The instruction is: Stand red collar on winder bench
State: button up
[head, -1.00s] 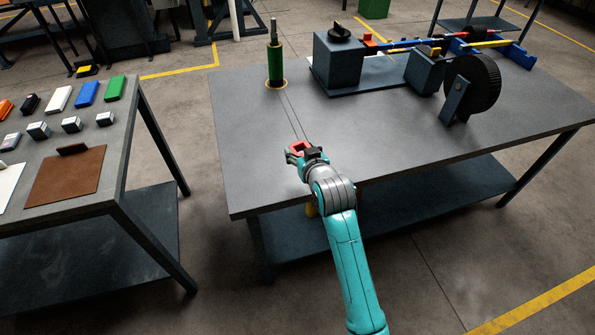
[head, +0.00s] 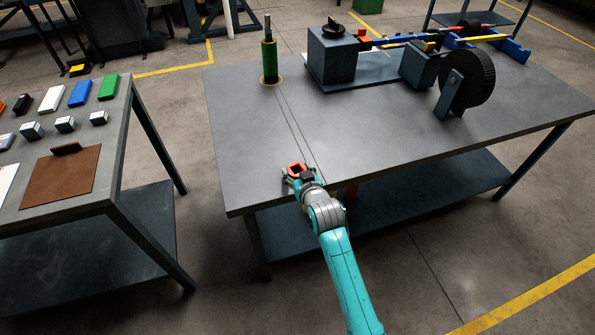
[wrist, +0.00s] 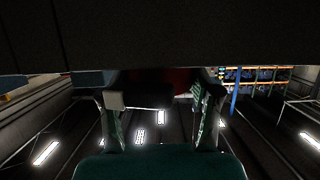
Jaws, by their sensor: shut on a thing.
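The red collar (head: 296,169) is a small square red piece with a dark hollow middle, held in my gripper (head: 297,174). My gripper is shut on it, at the front part of the winder bench (head: 240,190), the large grey table. Whether the collar touches the bench top or is just above it, I cannot tell. In the wrist view the two fingers of my gripper (wrist: 160,112) stand either side of the dark red collar (wrist: 175,78), which is mostly in shadow.
A green post (head: 268,60) with a metal tip stands on a yellow ring at the bench's back left. A grey block machine (head: 331,55) and a black wheel (head: 468,80) stand at the back right. A side table (head: 115,150) with small boxes is at left. The bench's front middle is clear.

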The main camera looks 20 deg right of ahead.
jog(key=shift+f, duration=0.1)
jog(key=o, duration=1.4)
jog(key=shift+r, duration=0.2)
jog(key=v, duration=1.2)
